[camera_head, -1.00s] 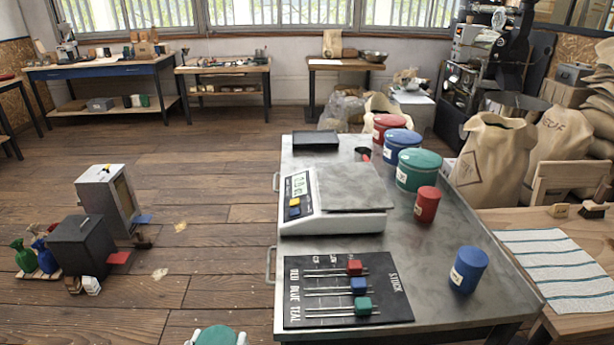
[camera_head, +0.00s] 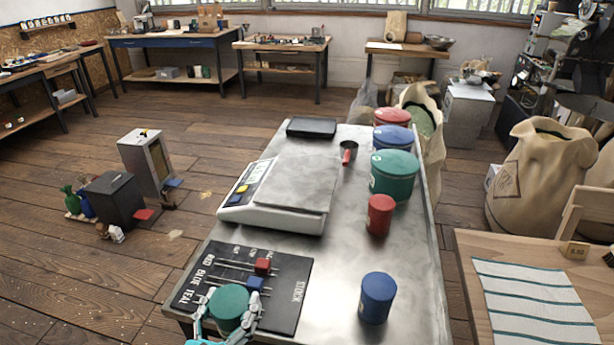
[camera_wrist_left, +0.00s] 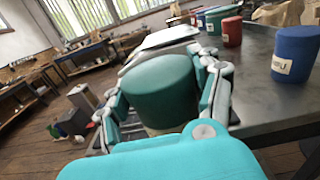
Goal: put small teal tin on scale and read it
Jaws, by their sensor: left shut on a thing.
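The small teal tin (camera_head: 229,306) is held in my left gripper (camera_head: 228,318), low in the head view and in front of the black stock board. In the left wrist view the tin (camera_wrist_left: 160,88) sits between the two fingers (camera_wrist_left: 165,105), which close on its sides. The white scale (camera_head: 272,217) with its grey flat plate (camera_head: 293,183) stands farther back on the metal table; the plate is bare. Its display (camera_head: 257,171) is too small to read from here. My right gripper is not in view.
The stock board (camera_head: 290,290) has red and blue sliders; the held tin hides its teal end. A small blue tin (camera_head: 377,298) and small red tin (camera_head: 380,215) stand right of it. Large tins, including a teal one (camera_head: 394,176), line the right edge.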

